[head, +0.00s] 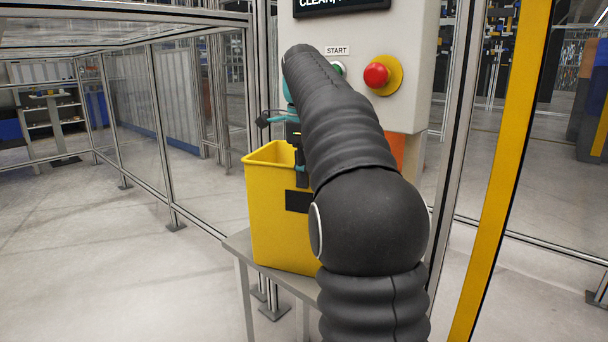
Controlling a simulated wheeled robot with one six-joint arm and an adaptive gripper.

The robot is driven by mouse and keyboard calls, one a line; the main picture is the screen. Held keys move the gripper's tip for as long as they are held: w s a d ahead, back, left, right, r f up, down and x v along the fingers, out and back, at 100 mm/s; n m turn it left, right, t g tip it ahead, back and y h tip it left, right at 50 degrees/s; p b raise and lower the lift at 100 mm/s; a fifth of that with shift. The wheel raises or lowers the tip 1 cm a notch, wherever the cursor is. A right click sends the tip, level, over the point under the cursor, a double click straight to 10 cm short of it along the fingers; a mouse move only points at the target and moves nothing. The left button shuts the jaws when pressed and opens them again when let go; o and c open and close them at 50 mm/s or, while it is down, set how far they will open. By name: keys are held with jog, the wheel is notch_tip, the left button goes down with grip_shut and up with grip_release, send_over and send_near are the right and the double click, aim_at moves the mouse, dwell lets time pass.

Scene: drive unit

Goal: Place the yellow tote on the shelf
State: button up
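The yellow tote (273,221) stands upright on a grey metal stand (241,245) in the middle of the head view, with a dark label on its front. My black arm covers the tote's right side. My gripper (301,180) is at the tote's rim, partly hidden behind my arm. Its dark fingers reach down at the near upper edge of the tote. I cannot tell whether they are closed on the rim. I cannot make out for certain which surface is the shelf.
A control panel (412,60) with a red button (376,75) and a green START button stands right behind my arm. A yellow post (512,165) rises at the right. Clear fence panels (200,120) stand behind and to the left. The floor at left is clear.

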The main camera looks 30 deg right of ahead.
jog(key=shift+o, duration=0.6)
notch_tip(320, 180, up, 7)
jog(key=shift+f+p, duration=0.1)
jog(key=shift+p, duration=0.85)
jog(key=shift+s+a+r, duration=0.1)
jog(key=shift+r, duration=0.35)
